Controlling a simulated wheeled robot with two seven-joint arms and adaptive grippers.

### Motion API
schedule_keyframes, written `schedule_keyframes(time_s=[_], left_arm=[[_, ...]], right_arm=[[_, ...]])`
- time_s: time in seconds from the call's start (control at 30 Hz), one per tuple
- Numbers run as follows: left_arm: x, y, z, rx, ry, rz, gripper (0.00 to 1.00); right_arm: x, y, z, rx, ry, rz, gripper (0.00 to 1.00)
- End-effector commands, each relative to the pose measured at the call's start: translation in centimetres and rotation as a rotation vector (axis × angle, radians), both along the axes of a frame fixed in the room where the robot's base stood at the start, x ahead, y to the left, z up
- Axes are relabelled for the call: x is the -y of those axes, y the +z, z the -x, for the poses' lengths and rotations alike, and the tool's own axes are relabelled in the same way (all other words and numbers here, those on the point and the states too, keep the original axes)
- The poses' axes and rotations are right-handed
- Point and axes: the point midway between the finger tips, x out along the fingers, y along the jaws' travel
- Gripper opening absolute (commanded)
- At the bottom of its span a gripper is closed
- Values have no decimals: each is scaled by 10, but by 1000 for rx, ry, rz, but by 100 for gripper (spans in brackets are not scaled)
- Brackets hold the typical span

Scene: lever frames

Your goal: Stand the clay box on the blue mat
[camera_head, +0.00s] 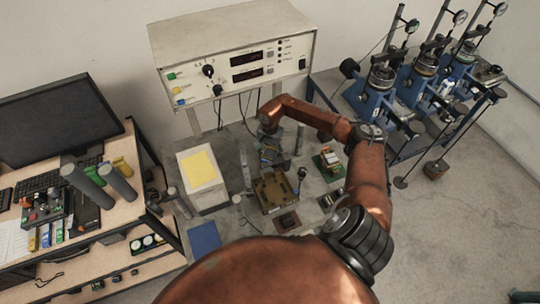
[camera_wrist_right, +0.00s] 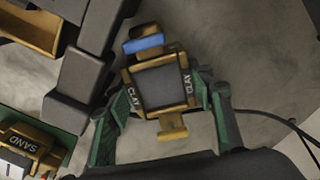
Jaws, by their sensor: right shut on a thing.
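The clay box (camera_wrist_right: 168,86) is a small block with a dark face, yellow-brown edges and the word CLAY on two sides; a blue strip shows at its far end. In the right wrist view it sits between the green fingers of my right gripper (camera_wrist_right: 164,98), which is shut on it. In the head view my right gripper (camera_head: 269,154) hangs near the brown fixture, and the box is hard to make out there. The blue mat (camera_head: 204,237) lies bare at the front left of the bench, well away from the gripper. My left gripper is not in view.
A sand box (camera_wrist_right: 28,146) stands on a green mat (camera_head: 321,163). A brown fixture (camera_head: 272,192), a dark red mat (camera_head: 287,221) and a white block with a yellow top (camera_head: 201,181) share the bench. An instrument cabinet (camera_head: 232,60) stands behind.

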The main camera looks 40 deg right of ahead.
Motion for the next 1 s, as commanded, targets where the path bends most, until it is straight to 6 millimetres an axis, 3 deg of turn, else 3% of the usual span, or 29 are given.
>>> schedule_keyframes(time_s=[0.03,0.07,0.13,0.5,0.67,0.77,1.0], left_arm=[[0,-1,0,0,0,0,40],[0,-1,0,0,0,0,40],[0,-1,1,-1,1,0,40],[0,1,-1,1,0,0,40],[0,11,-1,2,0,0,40],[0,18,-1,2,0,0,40],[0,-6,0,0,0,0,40]], right_arm=[[-2,-9,5,-12,3,-2,0],[-2,-11,7,-16,3,-1,50],[-2,-11,7,-16,3,0,55],[-2,-6,4,-10,2,0,56],[-2,3,4,-9,2,-1,56],[-1,15,2,-5,2,-1,56],[0,66,2,-4,3,3,56]])
